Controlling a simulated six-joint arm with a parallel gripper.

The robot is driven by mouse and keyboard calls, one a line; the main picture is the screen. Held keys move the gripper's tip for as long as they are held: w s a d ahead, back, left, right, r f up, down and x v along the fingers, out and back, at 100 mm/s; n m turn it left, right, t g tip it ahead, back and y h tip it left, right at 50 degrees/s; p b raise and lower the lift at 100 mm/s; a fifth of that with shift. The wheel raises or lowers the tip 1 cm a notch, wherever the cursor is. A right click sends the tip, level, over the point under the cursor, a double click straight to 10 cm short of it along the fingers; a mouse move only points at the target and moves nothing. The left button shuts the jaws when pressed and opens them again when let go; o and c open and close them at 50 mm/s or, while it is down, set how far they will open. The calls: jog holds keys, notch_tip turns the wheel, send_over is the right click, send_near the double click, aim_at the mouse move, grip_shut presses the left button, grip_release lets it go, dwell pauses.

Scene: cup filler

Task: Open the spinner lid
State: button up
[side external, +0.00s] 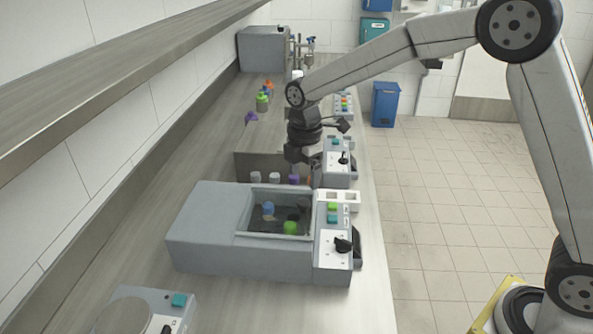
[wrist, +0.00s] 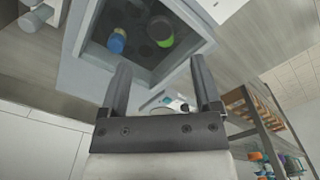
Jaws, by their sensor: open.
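The spinner (side external: 205,235) is a long grey box on the bench, in the front of the side view. Its lid (side external: 242,218) looks like a framed dark window and appears closed; I cannot tell for sure. A blue cap (side external: 268,208) and a green cap (side external: 290,228) show inside, among dark round holes. In the wrist view the window frame (wrist: 84,38) is at the top, with the blue cap (wrist: 117,42) and green cap (wrist: 164,42). My gripper (wrist: 160,62) is open and empty, apart from the lid. In the side view my gripper (side external: 299,155) hangs just behind the spinner.
A control panel (side external: 332,250) with a black knob is on the spinner's right side. Several capped containers (side external: 255,177) stand behind it, near an upright grey panel (side external: 262,162). Another device (side external: 125,312) is in the near left. The shelf (side external: 120,60) runs along the left wall.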

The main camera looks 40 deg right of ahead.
aim_at(304, 201)
jog(key=shift+f, duration=3.55)
grip_shut()
jog(key=shift+r, duration=0.1)
